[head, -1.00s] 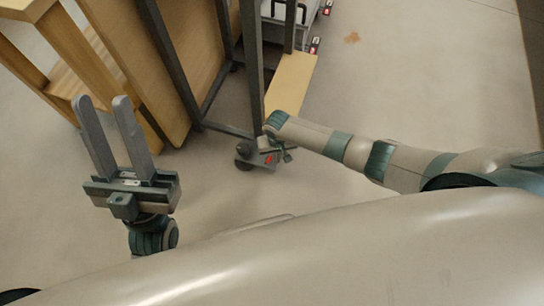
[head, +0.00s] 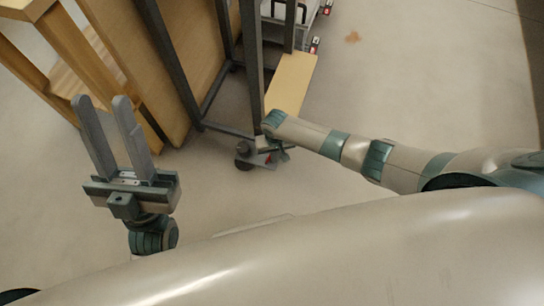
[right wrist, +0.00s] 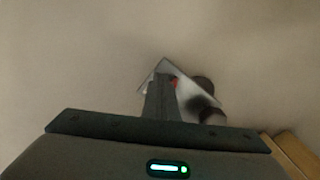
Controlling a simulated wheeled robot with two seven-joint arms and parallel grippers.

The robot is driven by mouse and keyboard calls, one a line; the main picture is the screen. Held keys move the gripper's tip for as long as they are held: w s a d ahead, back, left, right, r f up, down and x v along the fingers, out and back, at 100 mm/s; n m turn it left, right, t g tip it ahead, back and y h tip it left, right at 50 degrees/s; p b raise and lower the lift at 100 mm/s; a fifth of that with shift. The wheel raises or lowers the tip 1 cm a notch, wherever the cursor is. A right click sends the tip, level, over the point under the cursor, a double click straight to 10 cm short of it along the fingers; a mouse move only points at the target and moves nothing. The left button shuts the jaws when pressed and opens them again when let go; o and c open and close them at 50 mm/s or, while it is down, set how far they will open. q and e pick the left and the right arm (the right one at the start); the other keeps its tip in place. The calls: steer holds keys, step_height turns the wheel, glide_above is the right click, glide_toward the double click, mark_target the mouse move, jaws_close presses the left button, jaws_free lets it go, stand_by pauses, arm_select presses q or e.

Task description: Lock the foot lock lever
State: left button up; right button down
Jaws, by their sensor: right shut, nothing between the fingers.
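The foot lock lever (head: 268,159) shows as a small red and grey piece beside a dark caster wheel (head: 243,163) at the foot of a dark metal frame. My right gripper (head: 271,150) is at the lever and partly covers it. My left gripper (head: 101,98) is open and empty, away from the caster.
The dark metal frame (head: 171,62) and wooden panels (head: 130,50) fill the upper left. A wooden board (head: 290,82) lies behind my right gripper. A cart with red-marked casters (head: 314,45) stands at the top. Floor to the right is clear.

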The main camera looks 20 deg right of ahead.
steer(key=shift+w+a, duration=0.45)
steer(key=shift+a, duration=0.2)
steer(key=shift+r, duration=0.1)
steer(key=shift+s+d+r+p, duration=0.25)
steer(key=shift+r+p, duration=0.25)
steer(key=shift+p, duration=0.2)
steer(key=shift+s+d+r+p, duration=0.1)
steer(key=shift+d+r+p, duration=0.15)
steer(key=shift+r+p, duration=0.3)
steer(key=shift+f, duration=0.15)
